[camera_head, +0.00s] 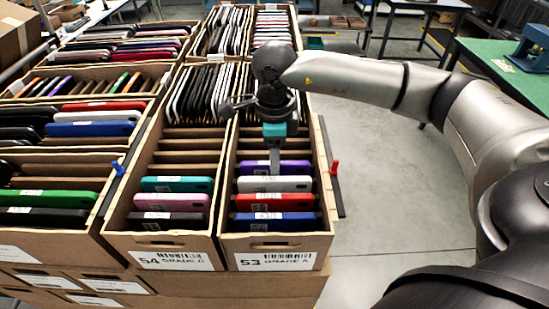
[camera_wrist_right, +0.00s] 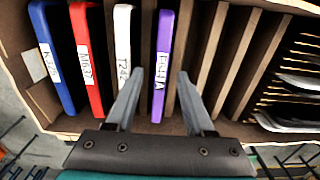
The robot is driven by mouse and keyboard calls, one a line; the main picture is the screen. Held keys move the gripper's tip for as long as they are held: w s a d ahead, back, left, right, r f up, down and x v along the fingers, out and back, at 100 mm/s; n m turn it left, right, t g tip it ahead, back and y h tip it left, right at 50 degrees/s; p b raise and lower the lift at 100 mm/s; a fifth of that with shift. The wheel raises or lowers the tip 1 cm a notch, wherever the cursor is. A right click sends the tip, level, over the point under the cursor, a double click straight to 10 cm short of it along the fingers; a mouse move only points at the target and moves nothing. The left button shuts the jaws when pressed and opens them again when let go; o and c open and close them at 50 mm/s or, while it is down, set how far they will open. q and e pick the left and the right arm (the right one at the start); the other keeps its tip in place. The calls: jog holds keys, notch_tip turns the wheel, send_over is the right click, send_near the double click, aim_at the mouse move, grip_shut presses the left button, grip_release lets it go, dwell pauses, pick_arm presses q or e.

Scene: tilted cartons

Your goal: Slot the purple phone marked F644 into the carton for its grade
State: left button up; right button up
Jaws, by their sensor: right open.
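The purple phone (camera_head: 262,168) stands in the front carton (camera_head: 277,241) labelled 53 GRADE A, behind a white, a red and a blue phone. In the right wrist view the purple phone (camera_wrist_right: 162,60) carries a white label that seems to read F644. My right gripper (camera_head: 275,172) points down over this carton. In the right wrist view its fingers (camera_wrist_right: 160,75) are spread, one on each side of the purple phone; whether they touch it I cannot tell. To the left is the carton (camera_head: 174,240) labelled 54 GRADE C, with teal, pink and black phones. My left gripper is out of view.
Empty divider slots (camera_head: 188,157) show behind the phones in carton 54. More dividers (camera_wrist_right: 235,65) stand beside the purple phone. A red clip (camera_head: 334,167) and a blue clip (camera_head: 118,168) sit at the carton edges. More filled cartons stand left and behind.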

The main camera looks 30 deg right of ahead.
jog(key=shift+r, duration=0.1)
notch_tip(320, 180, up, 15)
jog(key=shift+b, duration=0.3)
jog(key=shift+r, duration=0.15)
notch_tip(320, 180, up, 7)
jog(key=p, duration=0.6)
jog(key=shift+p, duration=0.3)
jog(key=shift+f, duration=0.2)
